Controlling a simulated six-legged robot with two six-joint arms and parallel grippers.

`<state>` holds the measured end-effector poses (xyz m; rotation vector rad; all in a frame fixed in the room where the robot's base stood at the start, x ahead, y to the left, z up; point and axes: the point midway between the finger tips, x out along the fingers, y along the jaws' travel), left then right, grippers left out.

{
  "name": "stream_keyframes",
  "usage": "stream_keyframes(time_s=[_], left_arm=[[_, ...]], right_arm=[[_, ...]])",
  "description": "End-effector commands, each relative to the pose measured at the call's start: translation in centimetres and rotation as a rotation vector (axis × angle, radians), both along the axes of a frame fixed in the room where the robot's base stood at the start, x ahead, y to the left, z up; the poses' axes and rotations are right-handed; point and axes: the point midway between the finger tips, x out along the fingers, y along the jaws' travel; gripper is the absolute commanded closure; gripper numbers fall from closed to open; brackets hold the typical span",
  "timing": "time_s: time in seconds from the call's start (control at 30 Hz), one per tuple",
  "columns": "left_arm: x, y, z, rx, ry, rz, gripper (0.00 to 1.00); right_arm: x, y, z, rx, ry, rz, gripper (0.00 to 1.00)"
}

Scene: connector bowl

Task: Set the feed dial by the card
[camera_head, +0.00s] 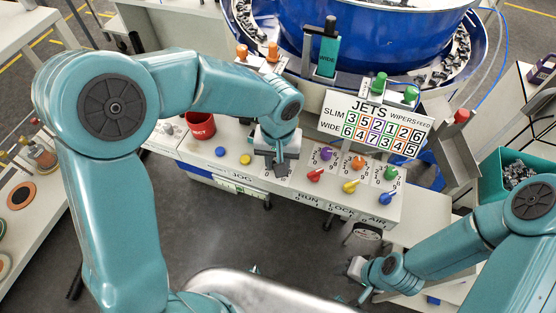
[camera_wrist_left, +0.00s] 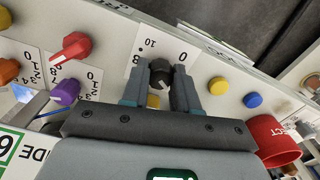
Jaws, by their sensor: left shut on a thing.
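The feed dial (camera_wrist_left: 160,72) is a black round knob on a white scale plate marked 0, 8 and 10. In the left wrist view it sits between the two fingers of my left gripper (camera_wrist_left: 160,92), which is shut on it. In the head view my left gripper (camera_head: 277,160) hides the dial. The card (camera_head: 375,122) reads JETS, WIPERS, FEED, with a SLIM and a WIDE row; under FEED it appears to show 6 for SLIM and 5 for WIDE. A green plate (camera_head: 327,57) above reads WIDE. My right gripper (camera_head: 361,282) is low right, away from the panel; its opening is unclear.
Right of the dial are purple (camera_head: 326,154), orange (camera_head: 358,163), green (camera_head: 390,174), red (camera_head: 315,175), yellow (camera_head: 350,187) and blue (camera_head: 387,198) knobs. Left are blue and yellow buttons (camera_head: 245,159) and a red cup (camera_head: 201,126). A blue bowl (camera_head: 365,35) stands behind.

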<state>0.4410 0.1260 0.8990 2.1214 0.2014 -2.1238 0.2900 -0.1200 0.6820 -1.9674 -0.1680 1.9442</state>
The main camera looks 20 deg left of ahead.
Motion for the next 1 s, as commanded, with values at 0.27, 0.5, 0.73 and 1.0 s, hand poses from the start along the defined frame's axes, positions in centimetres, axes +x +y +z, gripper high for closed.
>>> stream_keyframes(time_s=[0.27, 0.5, 0.73, 1.0], left_arm=[[0.06, -0.01, 0.10, -0.001, -0.003, -0.262, 1.00], [0.07, -0.01, 0.14, -0.001, -0.003, -0.489, 1.00], [0.09, 0.00, 0.17, -0.001, -0.004, -0.695, 1.00], [0.11, 0.01, 0.17, 0.000, -0.004, -0.880, 1.00]], right_arm=[[0.00, 0.00, -0.15, 0.000, 0.000, 0.000, 0.57], [0.00, 0.00, -0.03, 0.000, 0.000, 0.000, 0.57], [-0.01, 0.01, 0.19, 0.000, 0.000, 0.000, 0.57], [0.00, 0.00, 0.45, 0.000, 0.000, 0.000, 0.57]])
